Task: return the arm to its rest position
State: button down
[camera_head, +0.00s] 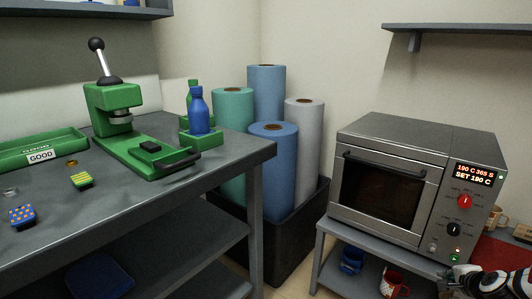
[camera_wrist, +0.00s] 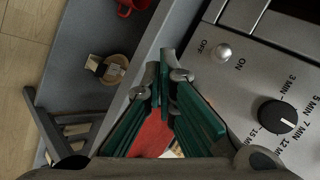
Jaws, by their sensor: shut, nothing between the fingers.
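My gripper (camera_head: 450,276) shows at the lower right of the head view, near the bottom right corner of the oven (camera_head: 385,185). In the wrist view its green-padded fingers (camera_wrist: 165,72) meet at the tips, shut and empty. The tips are beside the oven's silver front panel, near a metal switch (camera_wrist: 222,52) between OFF and ON marks; whether they touch the panel I cannot tell. The oven door is shut. Its display (camera_head: 474,176) reads 190 C 365 S, SET 190 C. The rest of my arm is mostly out of view.
The oven stands on a grey stand (camera_head: 343,237) with a blue mug (camera_head: 351,260) and a red mug (camera_head: 393,283) on its lower shelf. Left is a workbench (camera_head: 235,160) with a green press (camera_head: 115,110). Rolls in a black bin (camera_head: 283,238) stand between. A wall shelf (camera_head: 460,27) is above the oven.

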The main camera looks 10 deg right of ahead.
jog(key=s+a+r+n+g+y, duration=0.1)
jog(key=a+r+n+g, duration=0.2)
jog(key=a+r+n, duration=0.55)
jog(key=s+a+r+n+g+y, duration=0.1)
jog(key=a+r+n+g+y, duration=0.2)
jog(key=a+r, duration=1.1)
jog(key=s+a+r+n+g, duration=0.1)
jog(key=s+a+r+n, duration=0.3)
jog(key=s+a, duration=0.8)
jog(key=s+a+r+n+g, duration=0.1)
jog(key=s+a+r+n, duration=0.4)
jog(key=s+a, duration=0.65)
notch_tip(320, 180, up, 32)
jog(key=s+d+t+p, duration=0.2)
jog(key=t+p, duration=0.1)
jog(key=p, duration=2.8)
jog(key=shift+d+t, duration=0.3)
jog(key=shift+d, duration=0.05)
jog(key=shift+f, duration=0.1)
